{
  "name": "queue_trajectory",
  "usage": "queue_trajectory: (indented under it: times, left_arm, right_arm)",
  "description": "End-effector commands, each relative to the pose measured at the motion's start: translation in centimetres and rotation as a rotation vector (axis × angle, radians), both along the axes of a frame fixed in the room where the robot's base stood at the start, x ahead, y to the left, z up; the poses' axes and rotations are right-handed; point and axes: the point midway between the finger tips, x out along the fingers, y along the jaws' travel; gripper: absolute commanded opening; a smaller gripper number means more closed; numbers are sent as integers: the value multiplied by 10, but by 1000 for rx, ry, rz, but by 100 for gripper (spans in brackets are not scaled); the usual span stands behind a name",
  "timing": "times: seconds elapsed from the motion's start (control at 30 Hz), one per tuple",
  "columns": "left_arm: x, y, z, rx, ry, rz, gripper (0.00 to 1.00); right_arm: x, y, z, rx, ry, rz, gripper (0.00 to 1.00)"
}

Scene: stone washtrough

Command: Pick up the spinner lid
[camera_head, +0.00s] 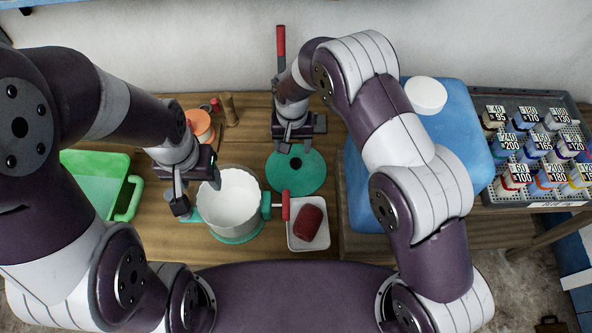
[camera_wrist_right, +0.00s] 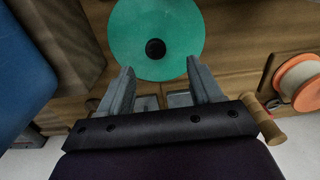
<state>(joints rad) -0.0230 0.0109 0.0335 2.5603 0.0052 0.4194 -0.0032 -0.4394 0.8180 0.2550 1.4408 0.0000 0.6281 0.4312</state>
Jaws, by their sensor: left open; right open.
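The spinner lid (camera_head: 296,180) is a flat green disc with a dark round piece at its centre, lying on the wooden bench. It also shows in the right wrist view (camera_wrist_right: 135,30), whole dark centre visible. My right gripper (camera_head: 295,146) is open and empty at the lid's back edge; in the right wrist view its fingers (camera_wrist_right: 163,84) stand apart, with the dark centre lying ahead between their lines. I cannot tell its height over the lid. My left gripper (camera_head: 196,194) is open at the left side of a white pot (camera_head: 232,203) with a green base and red-handled crank.
A white tray (camera_head: 310,243) with a dark red block sits in front of the lid. A blue container (camera_head: 440,135) stands to the right, beside a crate of bottles (camera_head: 545,200). An orange spool (camera_head: 200,122) and green bin (camera_head: 98,165) are left.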

Motion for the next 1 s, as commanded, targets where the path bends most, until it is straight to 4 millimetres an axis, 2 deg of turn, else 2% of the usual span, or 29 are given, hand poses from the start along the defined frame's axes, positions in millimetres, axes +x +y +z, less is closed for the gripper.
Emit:
queue_trajectory:
  times: [0.03, 0.13, 0.27, 0.43, 0.5, 0.63, 0.8, 0.87, 1.0]
  left_arm:
    - [0, 0, 9, 0, -1, 0, 58]
    - [0, 0, 14, 0, -1, 0, 58]
    - [0, 0, 17, 0, -1, 0, 58]
    - [0, 0, 36, 0, -1, 0, 58]
    - [0, 0, 37, 0, -1, 0, 58]
    - [0, 0, 38, 0, -1, 0, 58]
    - [0, 0, 36, 0, 0, 0, 58]
    - [0, 0, 36, 0, 0, 0, 58]
    - [0, 0, 36, 0, -1, 0, 58]
  right_arm:
    - [-1, -1, -8, -2, 5, 0, 65]
    - [0, -1, -29, -1, 3, 0, 65]
    - [0, -1, -45, 0, 0, 0, 65]
    - [1, -8, -71, -2, 4, -2, 65]
    - [2, -8, -86, -1, 2, 0, 65]
    - [3, -7, -98, 0, 0, 0, 65]
    - [3, -7, -99, 0, -1, 0, 65]
    - [3, -7, -99, 0, 0, 0, 48]
    - [3, -7, -99, 0, 0, 0, 4]
